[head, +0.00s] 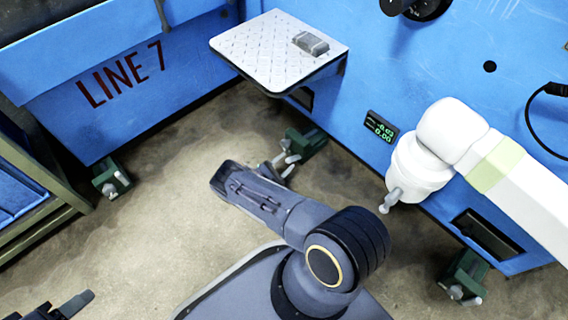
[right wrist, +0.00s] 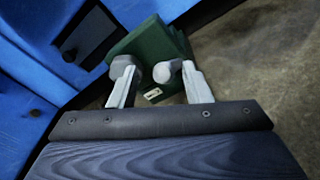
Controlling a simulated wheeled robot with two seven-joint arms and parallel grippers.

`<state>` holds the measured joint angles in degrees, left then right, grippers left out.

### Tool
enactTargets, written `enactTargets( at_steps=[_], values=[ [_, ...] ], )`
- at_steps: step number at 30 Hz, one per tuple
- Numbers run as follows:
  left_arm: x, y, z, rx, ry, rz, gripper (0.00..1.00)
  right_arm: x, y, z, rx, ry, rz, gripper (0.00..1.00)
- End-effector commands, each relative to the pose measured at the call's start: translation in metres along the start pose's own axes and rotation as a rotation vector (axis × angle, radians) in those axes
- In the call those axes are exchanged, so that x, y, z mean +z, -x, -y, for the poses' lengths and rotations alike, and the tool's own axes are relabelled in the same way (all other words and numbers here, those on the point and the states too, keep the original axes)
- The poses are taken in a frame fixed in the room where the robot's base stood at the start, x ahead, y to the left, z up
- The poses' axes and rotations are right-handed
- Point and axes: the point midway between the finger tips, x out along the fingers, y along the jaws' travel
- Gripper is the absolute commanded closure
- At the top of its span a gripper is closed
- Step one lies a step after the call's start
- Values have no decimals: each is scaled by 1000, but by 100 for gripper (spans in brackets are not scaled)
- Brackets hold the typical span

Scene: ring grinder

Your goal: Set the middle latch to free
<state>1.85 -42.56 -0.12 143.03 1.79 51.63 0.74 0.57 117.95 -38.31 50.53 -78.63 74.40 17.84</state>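The middle latch (head: 308,143) is a green block with grey metal parts, low by the blue machine under the shelf. My right gripper (head: 270,167) reaches it from the front left. In the right wrist view the green latch (right wrist: 150,45) fills the space beyond the fingers. A grey hex bolt head (right wrist: 124,66) is by the left finger. A round-ended grey lever (right wrist: 166,71) lies between the fingers, close to the right one; contact is unclear. The right gripper (right wrist: 160,88) is open, its fingers well apart. My left gripper (head: 65,308) is partly cut off at the lower left; its opening is unclear.
Similar green latches stand at the left (head: 112,180) and right (head: 464,277). A metal shelf (head: 255,45) overhangs behind the middle latch. A white jointed arm (head: 420,165) juts in from the right. A green-framed rack (head: 45,200) stands left. Concrete floor (head: 170,220) is clear between.

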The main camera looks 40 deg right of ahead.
Motion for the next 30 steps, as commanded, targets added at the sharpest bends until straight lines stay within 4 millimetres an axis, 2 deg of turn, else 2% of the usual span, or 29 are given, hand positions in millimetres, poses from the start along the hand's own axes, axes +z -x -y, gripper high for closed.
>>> enactTargets(
  at_steps=[5, 18, 22, 30],
  values=[
    [0, 0, 0, 0, 0, 0, 48, 0, 5, 1, -2, 1, -1, 56],
    [0, 0, 0, 0, 0, 0, 48, 0, 71, 0, 0, 1, -1, 56],
    [0, 0, 0, 0, 0, 0, 48, 0, 78, 0, 1, 1, -1, 56],
    [0, 0, 0, 0, 0, 0, 48, 0, 78, 0, 0, 0, 0, 56]
  ],
)
